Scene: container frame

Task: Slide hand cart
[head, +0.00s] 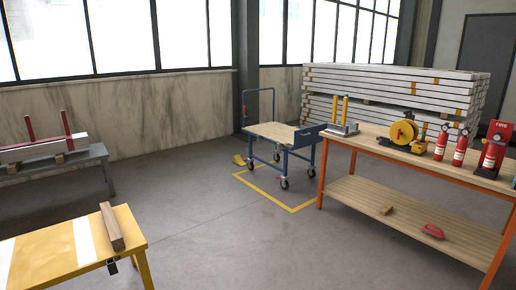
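The hand cart (274,133) stands on the floor in the middle of the head view. It has a light wooden deck, a blue frame, a tall blue push handle (259,91) at its left end, a blue panel (307,134) at its right end, and caster wheels. It stands at a yellow floor outline (297,208), which runs around and in front of its wheels. The workbench on the right stands close to the cart's right end. Neither of my grippers shows in this view.
A wooden workbench (364,145) with orange legs on the right carries fire extinguishers (460,150) and a yellow reel (402,132). A yellow table (40,262) with a wooden block (111,227) is at front left. A grey bench (85,155) stands left. The central floor (200,210) is clear.

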